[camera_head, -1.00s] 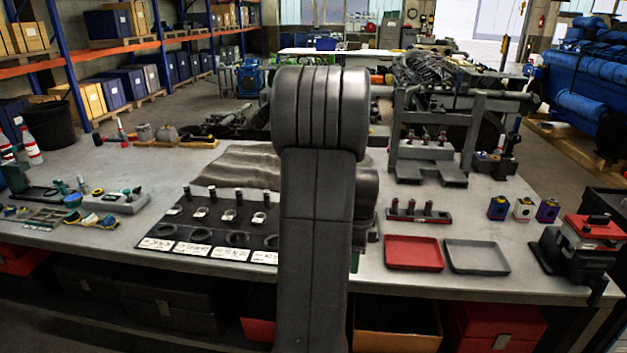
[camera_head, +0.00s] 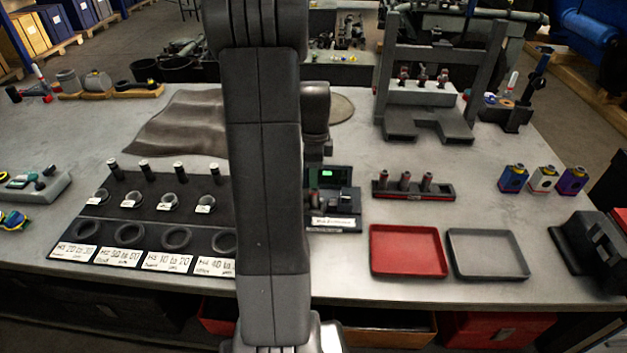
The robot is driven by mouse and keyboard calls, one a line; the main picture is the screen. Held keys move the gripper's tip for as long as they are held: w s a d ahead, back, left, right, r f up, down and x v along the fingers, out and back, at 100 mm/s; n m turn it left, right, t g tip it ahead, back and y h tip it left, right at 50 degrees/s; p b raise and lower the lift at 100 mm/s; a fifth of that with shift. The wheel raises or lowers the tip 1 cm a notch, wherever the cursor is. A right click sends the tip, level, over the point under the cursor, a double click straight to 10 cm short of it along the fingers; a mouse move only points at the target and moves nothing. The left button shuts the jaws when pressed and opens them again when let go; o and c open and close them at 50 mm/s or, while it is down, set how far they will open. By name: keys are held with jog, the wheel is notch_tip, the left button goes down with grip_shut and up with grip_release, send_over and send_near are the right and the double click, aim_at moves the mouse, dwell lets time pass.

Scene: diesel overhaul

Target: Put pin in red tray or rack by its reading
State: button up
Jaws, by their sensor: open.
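My gripper (camera_head: 320,146) hangs above the measuring device, mostly hidden behind my arm; the little that shows holds nothing visible. The measuring device (camera_head: 340,178) has a lit green screen, whose reading is too small to make out. Its left side is hidden by my arm. I cannot tell whether a pin sits in it. The empty red tray (camera_head: 408,227) lies to its right. Behind the tray, a dark rack with a red front edge (camera_head: 411,191) holds three upright dark-reddish pins (camera_head: 405,180). Several dark pins with pale tops (camera_head: 145,166) stand on the black mat (camera_head: 70,222) at left.
An empty grey tray (camera_head: 488,276) lies right of the red one. Rings and range labels cover the mat. A grey press-like frame (camera_head: 388,60) stands at the back. Blue, white and purple blocks (camera_head: 543,180) and a black device (camera_head: 585,250) stand at right.

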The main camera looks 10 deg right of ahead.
jog(key=shift+s+f+b, duration=0.15)
jog(key=shift+f+b, duration=1.85)
jog(key=shift+f, duration=1.2)
grip_shut()
jog(key=shift+r+p, duration=1.95)
jog(key=shift+r, duration=0.85)
jog(key=shift+f, duration=0.1)
